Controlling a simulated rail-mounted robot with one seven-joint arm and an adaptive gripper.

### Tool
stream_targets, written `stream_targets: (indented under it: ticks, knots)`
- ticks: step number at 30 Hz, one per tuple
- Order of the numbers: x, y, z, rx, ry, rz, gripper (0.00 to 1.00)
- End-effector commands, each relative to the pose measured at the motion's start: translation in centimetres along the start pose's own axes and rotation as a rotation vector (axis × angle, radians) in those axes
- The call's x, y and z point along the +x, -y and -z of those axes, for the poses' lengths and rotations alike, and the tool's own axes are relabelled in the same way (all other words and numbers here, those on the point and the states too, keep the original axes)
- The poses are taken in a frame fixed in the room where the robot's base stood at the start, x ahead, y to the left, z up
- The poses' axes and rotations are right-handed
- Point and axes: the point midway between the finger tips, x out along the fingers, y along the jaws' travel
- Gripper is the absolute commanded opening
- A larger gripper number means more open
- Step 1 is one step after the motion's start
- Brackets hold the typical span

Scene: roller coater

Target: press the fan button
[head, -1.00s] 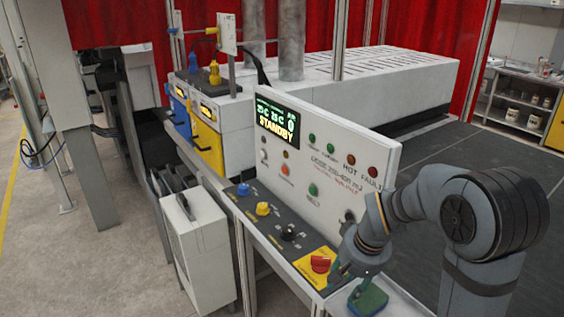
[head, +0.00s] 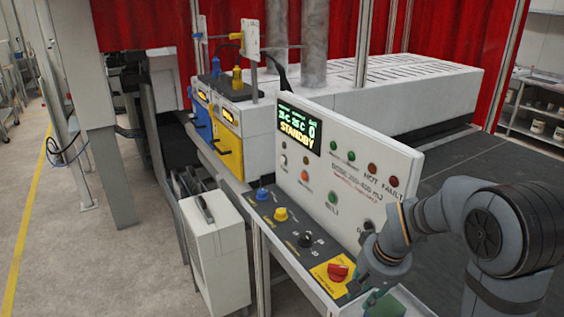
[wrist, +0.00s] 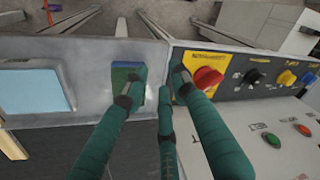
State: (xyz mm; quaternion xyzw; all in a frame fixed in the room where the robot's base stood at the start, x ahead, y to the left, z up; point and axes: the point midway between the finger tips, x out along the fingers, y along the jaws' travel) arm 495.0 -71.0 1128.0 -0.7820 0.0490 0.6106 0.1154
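The control panel (head: 405,165) stands upright with a screen (head: 299,125) reading STANDBY. It carries small lamps or buttons: an orange one (head: 304,176), a green one (head: 332,197) and a row of green, brown and red ones along the right. Their labels are too small to read, so I cannot tell which is the fan button. My gripper (head: 362,283) is low at the near right end of the panel. In the wrist view its teal fingers (wrist: 158,85) are spread and empty. The right fingertip overlaps the yellow plate beside the red knob (wrist: 208,77); contact is unclear.
The sloped console also holds a blue knob (head: 262,194), a yellow knob (head: 280,214) and a black knob (head: 305,240). A green object (head: 386,307) lies at the console's near end. A pale box (head: 217,255) stands left of the console.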

Motion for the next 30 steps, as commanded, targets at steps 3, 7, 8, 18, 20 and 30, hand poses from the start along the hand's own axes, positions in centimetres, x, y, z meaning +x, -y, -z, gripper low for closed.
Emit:
stream_targets:
  ticks: [3, 7, 8, 18, 20, 30]
  knots:
    - [0.0, 0.0, 0.0, 0.0, 0.0, 0.0, 0.18]
    - [0.0, 0.0, 0.0, 0.0, 0.0, 0.0, 0.11]
    - [0.0, 0.0, 0.0, 0.0, 0.0, 0.0, 0.09]
    - [0.0, 0.0, 0.0, 0.0, 0.0, 0.0, 0.0]
    - [0.0, 0.0, 0.0, 0.0, 0.0, 0.0, 0.0]
    - [0.0, 0.0, 0.0, 0.0, 0.0, 0.0, 0.0]
